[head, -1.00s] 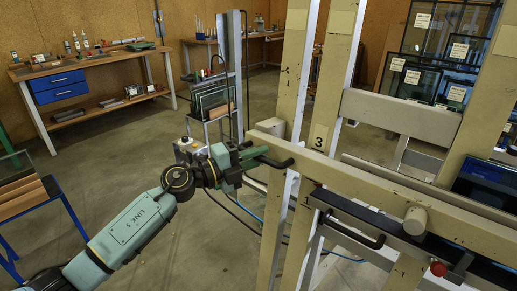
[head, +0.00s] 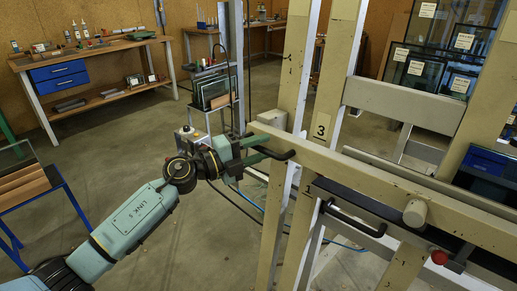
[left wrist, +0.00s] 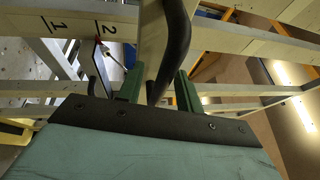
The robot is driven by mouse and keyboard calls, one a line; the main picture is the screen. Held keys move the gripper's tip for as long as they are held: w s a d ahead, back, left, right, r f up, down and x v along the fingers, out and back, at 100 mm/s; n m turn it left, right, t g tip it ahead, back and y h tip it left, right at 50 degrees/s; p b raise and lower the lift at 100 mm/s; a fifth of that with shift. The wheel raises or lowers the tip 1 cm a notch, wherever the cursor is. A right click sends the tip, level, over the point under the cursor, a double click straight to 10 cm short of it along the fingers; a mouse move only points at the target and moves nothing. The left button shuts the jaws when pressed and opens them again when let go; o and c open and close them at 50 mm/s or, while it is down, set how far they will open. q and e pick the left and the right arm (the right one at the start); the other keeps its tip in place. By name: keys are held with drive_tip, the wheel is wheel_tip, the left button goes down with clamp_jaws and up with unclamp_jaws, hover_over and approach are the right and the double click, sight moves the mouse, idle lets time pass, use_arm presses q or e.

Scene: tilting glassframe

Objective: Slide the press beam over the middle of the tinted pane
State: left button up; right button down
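A long cream beam (head: 385,186), which I take to be the press beam, runs across the tilted frame from upper left to lower right. A black curved handle (head: 277,154) is at its left end. My left gripper (head: 262,153) is at this handle. In the left wrist view its green fingers (left wrist: 158,88) stand apart, with the dark handle (left wrist: 174,45) passing between them. I see a gap beside the handle; contact cannot be told. Dark glass (head: 487,176) shows behind the frame at right; I cannot tell whether it is the tinted pane. My right gripper is not in view.
A lower dark bar carries a second black handle (head: 354,219) and a red knob (head: 438,257). Labelled panes (head: 415,68) stand behind. A workbench (head: 90,55) is at back left. The floor between is largely open.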

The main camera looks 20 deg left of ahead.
use_arm(q)
drive_tip(key=shift+a, duration=0.1)
